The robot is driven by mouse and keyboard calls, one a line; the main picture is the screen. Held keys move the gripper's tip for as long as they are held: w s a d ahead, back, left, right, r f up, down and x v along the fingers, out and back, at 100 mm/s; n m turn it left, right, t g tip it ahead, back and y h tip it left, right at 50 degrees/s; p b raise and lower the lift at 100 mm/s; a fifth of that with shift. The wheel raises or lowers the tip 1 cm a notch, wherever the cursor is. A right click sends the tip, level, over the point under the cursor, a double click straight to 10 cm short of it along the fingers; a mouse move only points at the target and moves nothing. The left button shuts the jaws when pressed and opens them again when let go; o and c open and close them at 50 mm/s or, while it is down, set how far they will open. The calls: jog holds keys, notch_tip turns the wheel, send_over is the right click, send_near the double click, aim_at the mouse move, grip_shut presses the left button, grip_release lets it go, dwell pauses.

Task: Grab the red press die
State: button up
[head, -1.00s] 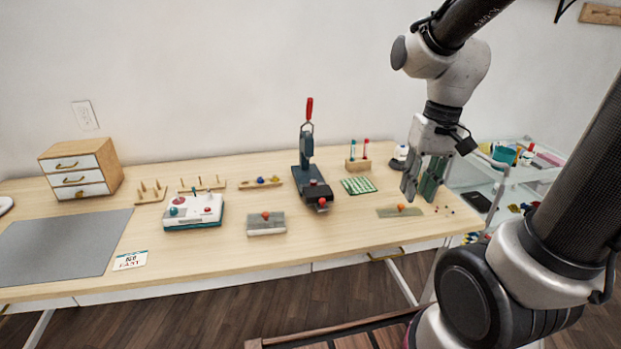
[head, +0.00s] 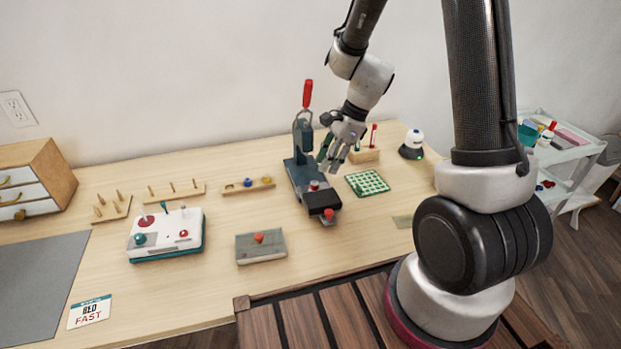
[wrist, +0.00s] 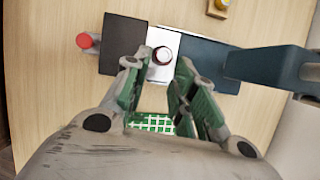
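The hand press (head: 303,150) stands on the table, with a dark body and a raised red handle. A small round piece with a dark red side and pale top (wrist: 162,55) sits on the press bed; it looks like the red press die and shows small in the head view (head: 314,185). My gripper (wrist: 157,68) is open and empty. Its green-padded fingertips are apart, just short of the round piece in the wrist view. In the head view my gripper (head: 332,160) is beside the press, on its right. Whether the fingers touch the piece cannot be told.
A red knob (wrist: 84,40) sticks out from the press front. A green-and-white grid mat (head: 367,183) lies right of the press. A grey block with an orange knob (head: 260,248) and a white control box (head: 166,236) are to the left. The table's front left is partly clear.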

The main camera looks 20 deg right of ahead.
aim_at(316, 185)
jog(key=a+f, duration=0.1)
jog(key=f, duration=0.1)
jog(key=f+m, duration=0.1)
jog(key=f, duration=0.1)
jog(key=w+a+f+m, duration=0.1)
jog(key=f, duration=0.2)
jog(key=shift+a, duration=0.35)
jog(key=shift+f, duration=0.15)
jog(key=shift+s, duration=0.1)
grip_shut()
